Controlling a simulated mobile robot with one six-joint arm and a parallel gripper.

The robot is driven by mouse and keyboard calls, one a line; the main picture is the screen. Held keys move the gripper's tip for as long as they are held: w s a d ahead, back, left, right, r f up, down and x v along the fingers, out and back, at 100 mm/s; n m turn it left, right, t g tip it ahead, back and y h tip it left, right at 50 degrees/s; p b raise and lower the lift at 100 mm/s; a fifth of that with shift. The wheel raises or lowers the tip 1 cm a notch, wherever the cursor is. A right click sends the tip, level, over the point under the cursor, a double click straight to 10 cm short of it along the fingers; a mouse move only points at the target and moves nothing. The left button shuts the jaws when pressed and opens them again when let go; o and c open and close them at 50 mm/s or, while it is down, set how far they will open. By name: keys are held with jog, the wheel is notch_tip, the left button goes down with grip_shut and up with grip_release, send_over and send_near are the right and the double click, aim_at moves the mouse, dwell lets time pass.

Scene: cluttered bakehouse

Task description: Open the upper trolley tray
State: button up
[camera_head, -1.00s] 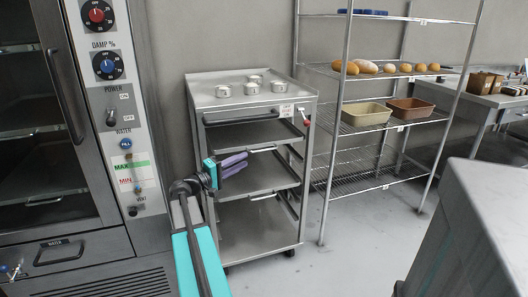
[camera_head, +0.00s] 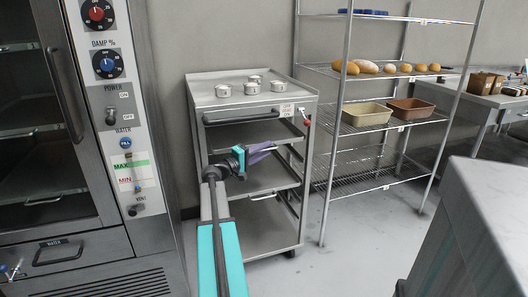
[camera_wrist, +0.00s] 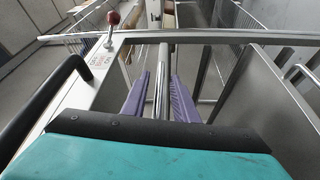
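The grey metal trolley (camera_head: 238,101) stands between the oven and the wire rack. Its upper tray (camera_head: 268,133) sits inside the frame below the black bar handle (camera_head: 242,118). My gripper (camera_head: 268,148) is at the front of the upper tray. In the wrist view a metal bar (camera_wrist: 162,85), apparently the tray's handle, runs between the two purple fingers (camera_wrist: 160,100). The fingers are apart, one on each side of the bar; a gap shows on the left side. Firm contact cannot be seen. My arm hides part of the tray's front.
Several small tins (camera_head: 252,87) stand on the trolley top. A red-knobbed lever (camera_head: 307,124) is at its right post. A lower tray (camera_head: 268,178) is beneath. The oven (camera_head: 70,150) is close on the left, the wire rack (camera_head: 345,155) on the right. A grey block (camera_head: 470,230) fills the front right.

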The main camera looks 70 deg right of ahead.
jog(key=shift+d, duration=0.1)
grip_shut()
dwell(1.5)
